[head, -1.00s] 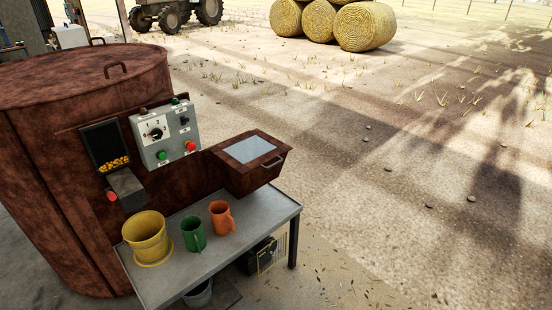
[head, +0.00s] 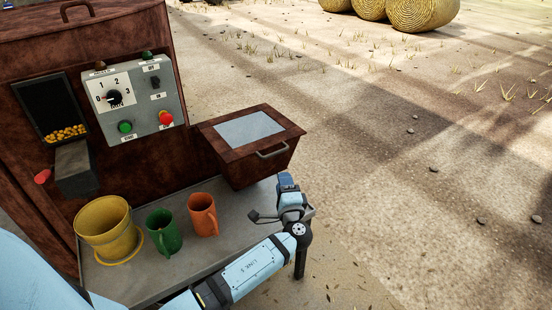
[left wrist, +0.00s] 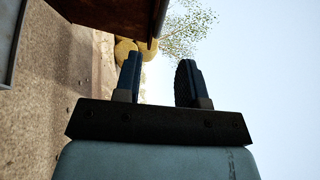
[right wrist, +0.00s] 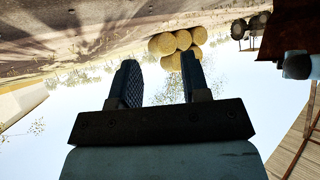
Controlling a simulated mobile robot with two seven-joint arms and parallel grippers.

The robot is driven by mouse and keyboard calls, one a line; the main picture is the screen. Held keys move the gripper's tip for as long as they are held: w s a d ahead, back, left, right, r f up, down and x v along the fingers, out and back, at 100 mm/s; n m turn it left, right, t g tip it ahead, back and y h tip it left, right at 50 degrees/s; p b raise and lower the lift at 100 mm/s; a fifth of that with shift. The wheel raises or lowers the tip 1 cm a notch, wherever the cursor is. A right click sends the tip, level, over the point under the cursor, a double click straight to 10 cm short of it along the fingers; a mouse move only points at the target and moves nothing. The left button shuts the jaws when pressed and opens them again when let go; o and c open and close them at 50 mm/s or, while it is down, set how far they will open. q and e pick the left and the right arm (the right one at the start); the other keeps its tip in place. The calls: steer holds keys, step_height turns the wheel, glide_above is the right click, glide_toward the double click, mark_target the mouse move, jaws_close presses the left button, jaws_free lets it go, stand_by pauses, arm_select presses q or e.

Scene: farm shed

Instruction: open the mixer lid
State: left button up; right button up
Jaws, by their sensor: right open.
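The mixer lid (head: 215,147) is the dark red-brown top of a box on the mixer's side, with a grey panel (head: 250,129) and a bar handle (head: 272,151) at its front edge. The lid lies closed. My left gripper (head: 287,180) is below and slightly right of the handle, apart from it, near the table's right end. In the left wrist view its two fingers (left wrist: 160,60) stand apart with nothing between them. My right gripper (right wrist: 158,60) shows only in the right wrist view, open and empty.
The grey table (head: 150,282) holds a yellow pot (head: 104,222), a green mug (head: 163,233) and an orange mug (head: 202,214), left of my left arm. A control box (head: 130,100) is on the mixer body (head: 90,30). Open ground lies to the right.

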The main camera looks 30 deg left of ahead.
mark_target(275, 153)
arm_select(q)
steer(key=x, duration=1.2)
steer(key=shift+a+p, duration=0.2)
steer(key=shift+p, duration=0.2)
jaws_close()
